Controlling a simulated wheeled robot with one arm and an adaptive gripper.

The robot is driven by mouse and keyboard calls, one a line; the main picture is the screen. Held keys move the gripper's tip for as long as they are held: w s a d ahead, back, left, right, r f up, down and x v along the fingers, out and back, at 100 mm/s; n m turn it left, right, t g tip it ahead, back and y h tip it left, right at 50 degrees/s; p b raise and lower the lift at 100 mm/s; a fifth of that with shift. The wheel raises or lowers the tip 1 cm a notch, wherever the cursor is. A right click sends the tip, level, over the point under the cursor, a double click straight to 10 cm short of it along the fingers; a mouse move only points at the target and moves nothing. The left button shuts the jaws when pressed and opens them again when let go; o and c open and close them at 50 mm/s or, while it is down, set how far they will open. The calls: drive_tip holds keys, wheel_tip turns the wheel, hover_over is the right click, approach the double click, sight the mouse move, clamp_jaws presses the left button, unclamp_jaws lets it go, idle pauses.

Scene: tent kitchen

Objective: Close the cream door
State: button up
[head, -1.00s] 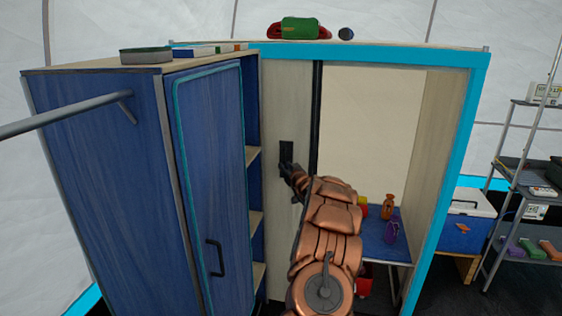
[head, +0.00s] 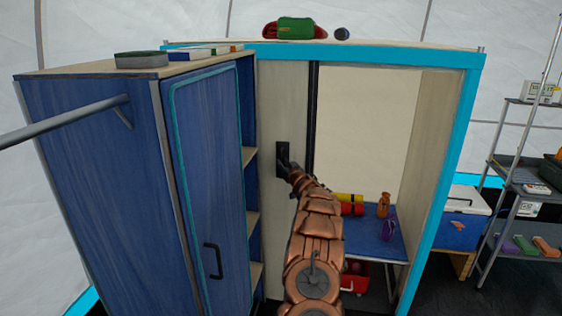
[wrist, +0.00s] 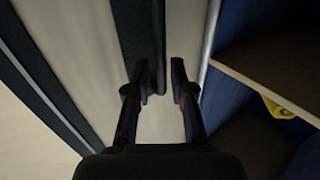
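The cream door (head: 285,100) is an upright panel with a black edge strip, covering the left part of the cyan-framed cabinet (head: 474,110). The right part of the cabinet's front is open. A black handle (head: 281,158) is on the door. My gripper (head: 287,165) is at the handle, partly hidden by my arm. In the wrist view, my gripper (wrist: 160,85) has its two fingers apart. The dark handle (wrist: 148,35) reaches down between them, close to the left finger. I cannot tell whether they touch it. The cream door surface (wrist: 185,30) lies behind.
A blue cabinet (head: 90,160) with a handled door and side shelves stands close on the left. Inside the open part are a blue tabletop (head: 365,240), an orange bottle (head: 383,204) and a purple item (head: 389,228). A cooler (head: 457,230) and metal rack (head: 505,200) stand right.

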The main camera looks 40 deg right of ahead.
drive_tip(key=shift+p+x, duration=0.5)
drive_tip(key=shift+x, duration=0.95)
clamp_jaws()
drive_tip(key=shift+f, duration=0.1)
